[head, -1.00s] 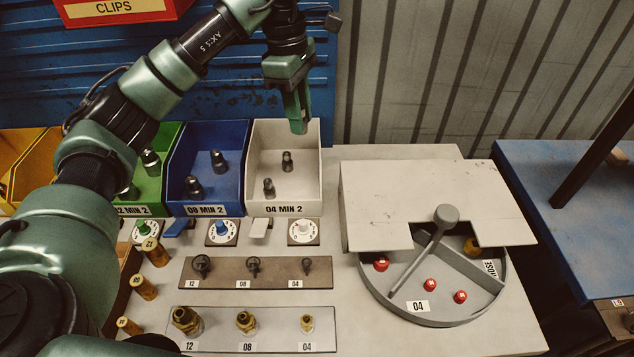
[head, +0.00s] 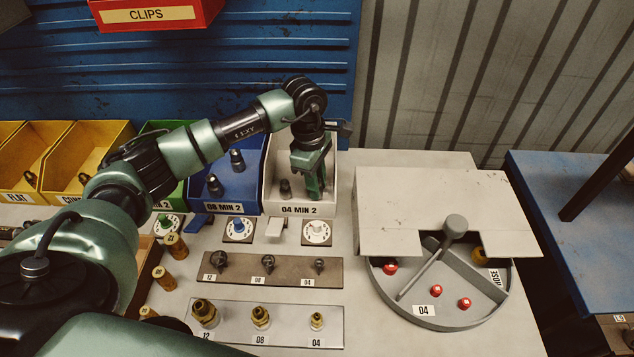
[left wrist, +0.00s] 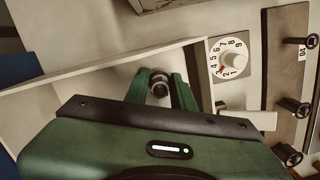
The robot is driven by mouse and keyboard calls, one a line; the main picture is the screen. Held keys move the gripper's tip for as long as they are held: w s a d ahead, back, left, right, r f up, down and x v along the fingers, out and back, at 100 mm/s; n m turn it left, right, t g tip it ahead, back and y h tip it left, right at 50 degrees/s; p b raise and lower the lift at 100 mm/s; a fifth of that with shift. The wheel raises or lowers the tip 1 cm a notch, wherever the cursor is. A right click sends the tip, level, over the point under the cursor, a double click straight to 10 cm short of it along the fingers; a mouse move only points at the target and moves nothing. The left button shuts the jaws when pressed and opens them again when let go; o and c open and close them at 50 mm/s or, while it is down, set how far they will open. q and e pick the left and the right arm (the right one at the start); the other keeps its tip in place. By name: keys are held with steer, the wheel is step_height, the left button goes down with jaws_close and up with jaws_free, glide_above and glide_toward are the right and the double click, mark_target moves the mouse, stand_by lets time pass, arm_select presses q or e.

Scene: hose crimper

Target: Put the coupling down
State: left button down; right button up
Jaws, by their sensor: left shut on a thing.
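My left gripper (head: 313,188) is down inside the white bin labelled 04 MIN 2 (head: 296,209), near its right wall. It is shut on a dark coupling, mostly hidden by the fingers in the head view. In the left wrist view the coupling (left wrist: 160,86) shows end-on between the two green fingers (left wrist: 160,78). Whether it touches the bin floor I cannot tell. Another dark coupling (head: 285,189) stands in the same bin, left of the gripper. The back of the bin is hidden behind the gripper. My right gripper is not in view.
A blue bin (head: 232,207) with dark couplings stands left of the white bin. White dials (head: 317,233) and racks of fittings (head: 270,268) lie in front. A round grey tray (head: 440,315) with a lever and red caps stands right, partly under a grey cover (head: 440,205).

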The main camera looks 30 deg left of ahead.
arm_select(q)
steer(key=shift+f, duration=0.3)
steer(key=shift+f, duration=0.1)
steer(key=shift+f+b, duration=0.15)
steer(key=shift+b, duration=0.15)
steer(key=c, duration=1.2)
jaws_free()
steer(key=shift+r+p, duration=0.4)
steer(key=shift+p, duration=0.05)
steer(key=shift+a+r+b, duration=0.25)
steer(key=shift+r+b, duration=0.35)
steer(key=shift+r, duration=1.35)
steer(key=shift+a+r+b, duration=0.25)
steer(key=shift+r+b, duration=0.35)
steer(key=shift+r, duration=1.35)
steer(key=shift+a+r+b, duration=0.25)
steer(key=shift+r+b, duration=0.35)
steer(key=shift+r, duration=1.35)
